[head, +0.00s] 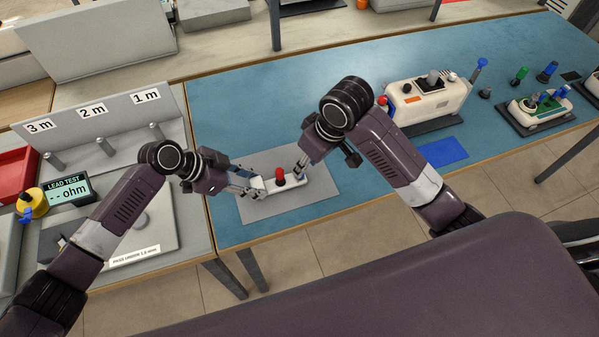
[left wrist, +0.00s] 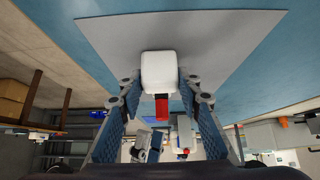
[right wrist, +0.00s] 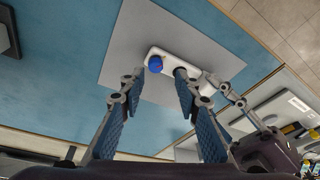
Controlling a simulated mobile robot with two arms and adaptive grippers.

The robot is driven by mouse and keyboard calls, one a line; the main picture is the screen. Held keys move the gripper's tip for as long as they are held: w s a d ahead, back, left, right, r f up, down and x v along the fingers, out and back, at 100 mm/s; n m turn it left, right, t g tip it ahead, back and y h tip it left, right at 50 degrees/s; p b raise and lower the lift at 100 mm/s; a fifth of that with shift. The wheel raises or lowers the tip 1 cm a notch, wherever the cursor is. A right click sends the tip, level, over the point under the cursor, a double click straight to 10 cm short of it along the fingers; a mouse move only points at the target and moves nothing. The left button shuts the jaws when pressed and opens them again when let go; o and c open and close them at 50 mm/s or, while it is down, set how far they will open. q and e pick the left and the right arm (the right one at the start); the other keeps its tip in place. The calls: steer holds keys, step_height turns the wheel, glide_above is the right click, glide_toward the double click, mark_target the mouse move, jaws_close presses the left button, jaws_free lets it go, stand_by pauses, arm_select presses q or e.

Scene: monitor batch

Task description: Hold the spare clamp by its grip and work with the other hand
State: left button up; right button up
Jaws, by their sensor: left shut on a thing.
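The spare clamp (head: 291,186), a white body with a red knob, lies on a grey mat (head: 318,202) on the blue bench. My left gripper (head: 250,187) is at its left end. In the left wrist view, its fingers are shut on the white end (left wrist: 160,70), with a red part below it. My right gripper (head: 299,168) is above the clamp's right end. In the right wrist view (right wrist: 158,86) its fingers are apart and empty, with the white body and a blue knob (right wrist: 155,64) beyond the tips. That blue knob is not visible in the head view.
A white device with an orange label (head: 428,98) and a smaller green-trimmed one (head: 540,106) stand to the right. A blue pad (head: 443,152) lies nearer. A labelled grey rack (head: 98,125) and a lead tester (head: 66,190) are left. Bare bench lies behind the mat.

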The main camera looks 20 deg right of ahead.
steer(key=shift+n, duration=0.3)
steer(key=shift+w+d+x, duration=0.1)
steer(key=shift+w+x, duration=0.05)
steer(key=shift+x, duration=1.55)
steer(key=shift+w+d+x, duration=0.15)
steer(key=shift+x, duration=1.55)
steer(key=shift+r, duration=0.1)
steer(key=shift+r, duration=1.2)
